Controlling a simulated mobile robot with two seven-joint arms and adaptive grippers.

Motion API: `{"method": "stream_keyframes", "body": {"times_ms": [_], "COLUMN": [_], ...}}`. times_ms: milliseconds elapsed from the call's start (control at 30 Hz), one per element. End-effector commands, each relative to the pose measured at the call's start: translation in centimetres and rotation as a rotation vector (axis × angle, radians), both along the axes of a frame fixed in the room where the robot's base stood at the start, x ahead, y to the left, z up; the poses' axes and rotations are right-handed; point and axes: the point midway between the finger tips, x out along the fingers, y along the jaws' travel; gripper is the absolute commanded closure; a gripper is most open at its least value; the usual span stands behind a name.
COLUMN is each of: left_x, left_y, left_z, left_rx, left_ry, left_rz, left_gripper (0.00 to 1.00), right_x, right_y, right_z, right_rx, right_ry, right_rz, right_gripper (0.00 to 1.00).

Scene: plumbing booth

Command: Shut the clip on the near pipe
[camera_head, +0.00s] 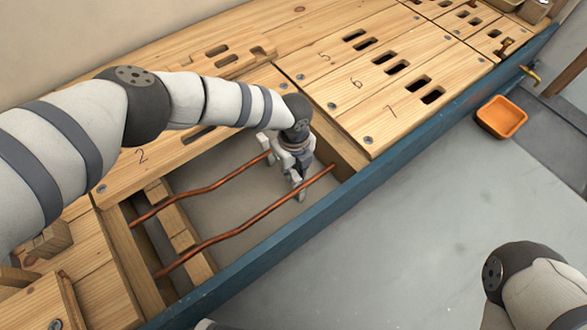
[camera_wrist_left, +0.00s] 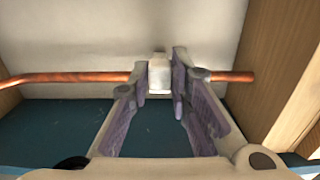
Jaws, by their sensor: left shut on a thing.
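The near copper pipe (camera_head: 240,229) runs through the open floor bay beside the blue beam. A far copper pipe (camera_head: 205,188) runs roughly alongside it. My left gripper (camera_head: 299,190) reaches down to the right part of the near pipe. In the left wrist view, a small white clip (camera_wrist_left: 159,74) sits at the pipe (camera_wrist_left: 70,78), between the fingertips of my left gripper (camera_wrist_left: 160,84). The fingers are closed on the clip from both sides. Whether the clip is fully shut around the pipe cannot be told. In the head view the gripper hides the clip. My right gripper is out of view.
A blue beam (camera_head: 375,177) borders the near side of the bay. Numbered wooden floor boards (camera_head: 385,85) with slots lie around it. A wooden block (camera_head: 180,228) lies under the pipes at left. An orange tray (camera_head: 501,118) stands on the clear grey floor at right.

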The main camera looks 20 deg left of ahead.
Motion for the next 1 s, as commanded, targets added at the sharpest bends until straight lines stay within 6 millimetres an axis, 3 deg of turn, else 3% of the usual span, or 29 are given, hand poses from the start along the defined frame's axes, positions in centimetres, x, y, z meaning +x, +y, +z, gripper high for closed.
{"method": "stream_keyframes", "body": {"times_ms": [533,1000], "left_x": [-0.8,-1.6], "left_y": [-1.2,-2.2], "left_z": [0.5,-0.1], "left_rx": [0.21,0.436], "left_ry": [-0.168,-0.341], "left_rz": [-0.006,-0.002], "left_gripper": [1.0,1.0], "right_x": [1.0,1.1], "right_y": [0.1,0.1], "right_z": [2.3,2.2], "right_rx": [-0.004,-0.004], "right_ry": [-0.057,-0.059], "right_rz": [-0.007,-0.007], "right_gripper": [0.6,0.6]}}
